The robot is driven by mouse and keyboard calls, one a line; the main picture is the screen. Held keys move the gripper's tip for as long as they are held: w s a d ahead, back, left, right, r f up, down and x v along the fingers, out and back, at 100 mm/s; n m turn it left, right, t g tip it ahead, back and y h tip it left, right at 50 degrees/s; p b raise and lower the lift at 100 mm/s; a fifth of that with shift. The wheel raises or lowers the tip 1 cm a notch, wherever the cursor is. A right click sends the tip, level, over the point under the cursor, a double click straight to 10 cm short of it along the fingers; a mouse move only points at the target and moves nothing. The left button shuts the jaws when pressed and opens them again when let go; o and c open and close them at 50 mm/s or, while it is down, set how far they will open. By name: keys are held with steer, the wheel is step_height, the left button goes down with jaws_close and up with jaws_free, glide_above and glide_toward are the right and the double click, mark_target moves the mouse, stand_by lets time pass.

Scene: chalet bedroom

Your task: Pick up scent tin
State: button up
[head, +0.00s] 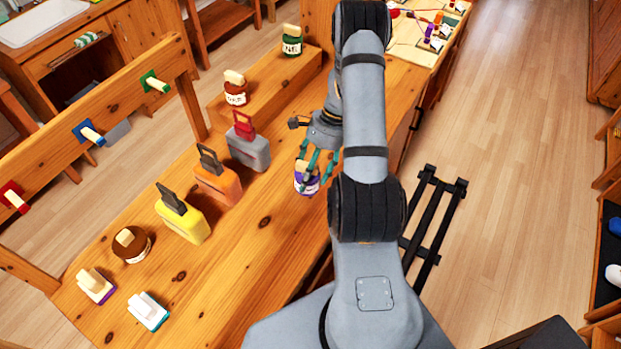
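A purple tin (306,181) with a white label and a pale knob stands on the wooden bench, below my gripper. My gripper (318,172) points down at it with its teal fingers spread, close to the tin's knob and right side. The fingers look open; I cannot tell whether they touch the tin. A brown tin (236,93) and a green tin (292,42), also labelled and with pale knobs, stand on a raised wooden step. Another brown tin (131,244) stands on the near left of the bench. The label words are too small to read surely.
A grey block (249,151), an orange block (217,183) and a yellow block (182,219), each with a handle, stand in a row left of the purple tin. Two pale-handled brushes (95,286) (148,311) lie at the near left. The bench's near middle is clear.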

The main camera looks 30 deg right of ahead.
steer(key=c, duration=0.5)
steer(key=shift+r, duration=0.1)
